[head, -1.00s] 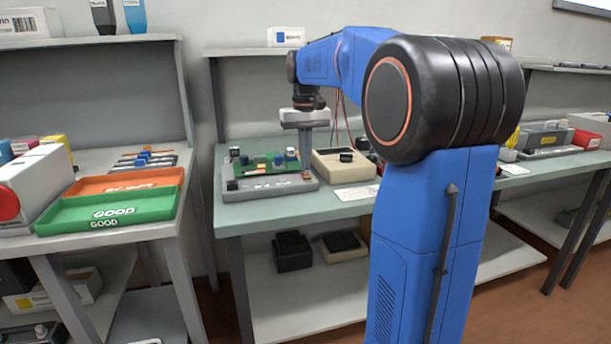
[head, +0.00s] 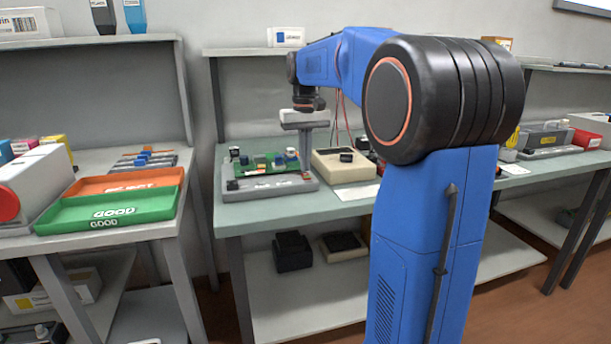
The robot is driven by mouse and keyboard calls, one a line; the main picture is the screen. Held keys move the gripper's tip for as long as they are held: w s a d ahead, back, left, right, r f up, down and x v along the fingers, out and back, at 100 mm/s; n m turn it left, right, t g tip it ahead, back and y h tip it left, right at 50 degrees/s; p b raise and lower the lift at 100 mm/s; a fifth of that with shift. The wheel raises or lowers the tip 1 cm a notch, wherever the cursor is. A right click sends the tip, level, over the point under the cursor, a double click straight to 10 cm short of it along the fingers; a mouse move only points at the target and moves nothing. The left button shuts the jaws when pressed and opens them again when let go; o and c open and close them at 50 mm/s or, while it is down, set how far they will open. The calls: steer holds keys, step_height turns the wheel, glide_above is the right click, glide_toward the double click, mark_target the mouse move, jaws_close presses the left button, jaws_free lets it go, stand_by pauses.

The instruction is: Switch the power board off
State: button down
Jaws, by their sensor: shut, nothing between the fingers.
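The power board appears to be the green circuit board (head: 262,164) with several small parts on it, lying on a grey base (head: 270,185) on the middle bench. A small red part (head: 307,175), possibly a switch, shows at the right end of the base. My gripper (head: 306,168) points straight down over that right end, with its fingers shut and empty. Its tips are at or just above the red part. I cannot tell whether they touch it, and the switch's position is too small to read.
A beige box with a black knob (head: 343,166) stands close to the right of my gripper, with red leads behind it. A green tray (head: 110,208) and an orange tray (head: 125,182) lie on the left bench. Dark boxes (head: 292,251) sit on the shelf below.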

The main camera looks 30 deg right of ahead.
steer(key=shift+f, duration=0.6)
stand_by(0.4)
step_height(320, 180, up, 7)
stand_by(1.0)
stand_by(0.4)
steer(key=s+a+f+n+t, duration=0.1)
steer(key=s+a+f, duration=0.2)
steer(key=s+a, duration=0.3)
steer(key=s+a+f+n+t, duration=0.1)
steer(key=s+a+f, duration=0.3)
steer(key=s, duration=0.5)
steer(key=s+a+f+n+t, duration=0.1)
steer(key=s+a+f, duration=0.4)
steer(key=s+f, duration=1)
steer(key=shift+a+t, duration=0.4)
steer(key=shift+t, duration=0.5)
steer(key=shift+s, duration=0.1)
